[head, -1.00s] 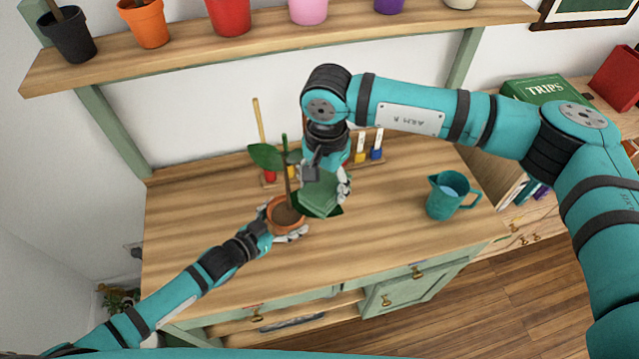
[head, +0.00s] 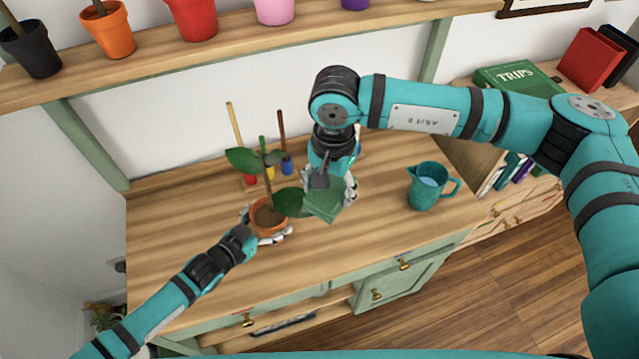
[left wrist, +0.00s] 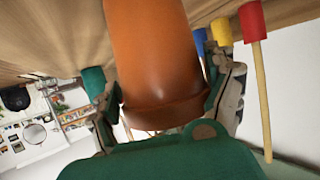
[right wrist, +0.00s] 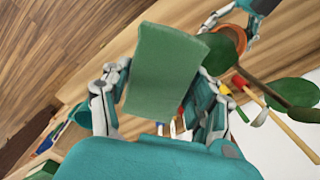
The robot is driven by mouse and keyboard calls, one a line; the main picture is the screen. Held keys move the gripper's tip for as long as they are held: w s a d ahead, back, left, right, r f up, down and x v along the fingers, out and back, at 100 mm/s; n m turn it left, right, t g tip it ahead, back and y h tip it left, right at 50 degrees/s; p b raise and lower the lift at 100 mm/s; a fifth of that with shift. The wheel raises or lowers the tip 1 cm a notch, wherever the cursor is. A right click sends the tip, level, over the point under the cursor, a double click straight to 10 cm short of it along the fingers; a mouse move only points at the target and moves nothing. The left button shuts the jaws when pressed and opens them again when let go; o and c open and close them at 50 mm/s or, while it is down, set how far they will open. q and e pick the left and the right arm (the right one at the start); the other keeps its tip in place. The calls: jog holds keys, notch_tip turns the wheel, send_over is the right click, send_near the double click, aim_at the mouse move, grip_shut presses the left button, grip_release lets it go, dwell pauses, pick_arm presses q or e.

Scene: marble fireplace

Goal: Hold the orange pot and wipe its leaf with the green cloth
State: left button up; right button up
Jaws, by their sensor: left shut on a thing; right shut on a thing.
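The orange pot (head: 266,218) with a leafy plant stands on the wooden top. My left gripper (head: 268,232) is shut around it; the pot fills the space between the fingers in the left wrist view (left wrist: 155,65). A low dark green leaf (head: 290,202) reaches out to the right of the stem. My right gripper (head: 330,186) is shut on the folded green cloth (head: 323,203), also seen in the right wrist view (right wrist: 165,70). The cloth overlaps the leaf's outer end in the head view; I cannot tell whether they touch.
A teal jug (head: 425,190) stands to the right. A shelf with several coloured pots (head: 108,30) runs above. The front of the top is clear.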

jog(key=shift+w+a+f, duration=0.25)
jog(key=shift+a+f, duration=0.3)
jog(key=shift+a, duration=0.1)
jog(key=shift+w+a+f, duration=0.2)
jog(key=shift+a+f, duration=0.35)
jog(key=shift+a, duration=0.05)
jog(key=shift+w+a+f, duration=0.25)
jog(key=shift+a+f, duration=0.3)
jog(key=shift+a, duration=0.1)
jog(key=shift+f, duration=0.7)
